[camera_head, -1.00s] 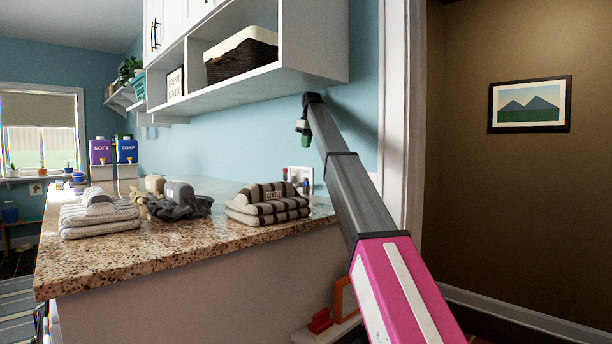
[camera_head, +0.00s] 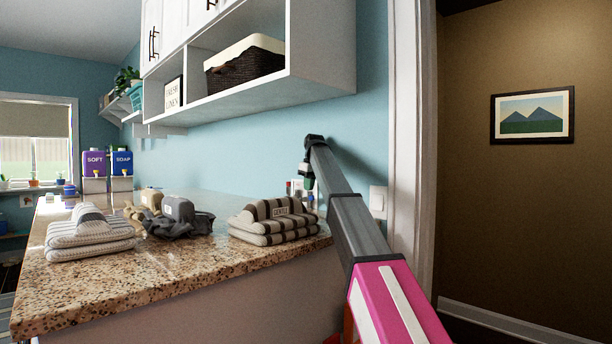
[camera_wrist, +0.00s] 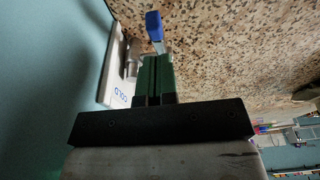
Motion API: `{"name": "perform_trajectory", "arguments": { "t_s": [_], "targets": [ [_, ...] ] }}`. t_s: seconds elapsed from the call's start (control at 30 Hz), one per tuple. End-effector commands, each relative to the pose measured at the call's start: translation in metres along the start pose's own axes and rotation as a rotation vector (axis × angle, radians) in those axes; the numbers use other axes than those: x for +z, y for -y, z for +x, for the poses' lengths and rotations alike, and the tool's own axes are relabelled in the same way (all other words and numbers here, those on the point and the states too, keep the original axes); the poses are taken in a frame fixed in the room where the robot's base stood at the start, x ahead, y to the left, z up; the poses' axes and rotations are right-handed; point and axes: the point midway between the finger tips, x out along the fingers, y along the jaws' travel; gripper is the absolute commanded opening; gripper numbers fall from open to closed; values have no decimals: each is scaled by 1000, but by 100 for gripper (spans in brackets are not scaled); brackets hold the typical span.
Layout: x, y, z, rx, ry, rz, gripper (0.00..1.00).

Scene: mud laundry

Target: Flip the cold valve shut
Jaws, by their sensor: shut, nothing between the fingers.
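In the wrist view the cold valve shows as a blue lever (camera_wrist: 154,25) on a silver body (camera_wrist: 131,62). It sits at a white wall box (camera_wrist: 112,78) marked COLD. My gripper (camera_wrist: 157,60) has its green fingers together with nothing between them. The fingertips are right by the lower end of the blue lever; I cannot tell if they touch. They partly cover the valve body. In the head view my gripper (camera_head: 306,182) hangs down at the wall just above the counter's back, hiding most of the box. A small red part (camera_head: 288,187) shows left of it.
Folded striped towels (camera_head: 275,222) lie on the granite counter (camera_head: 180,271) in front of the box. A white cabinet shelf (camera_head: 235,97) overhangs the wall above. A door frame (camera_head: 405,150) stands at the right. Grey cloths (camera_head: 182,218) lie farther left.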

Motion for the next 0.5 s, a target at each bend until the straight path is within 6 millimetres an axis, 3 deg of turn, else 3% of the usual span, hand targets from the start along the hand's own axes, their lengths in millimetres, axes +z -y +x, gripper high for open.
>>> {"name": "perform_trajectory", "arguments": {
  "t_s": [0.1,0.5],
  "targets": [
    [9,3,8,0,0,-1,0],
    [11,2,10,0,-11,-2,0]
  ]
}}
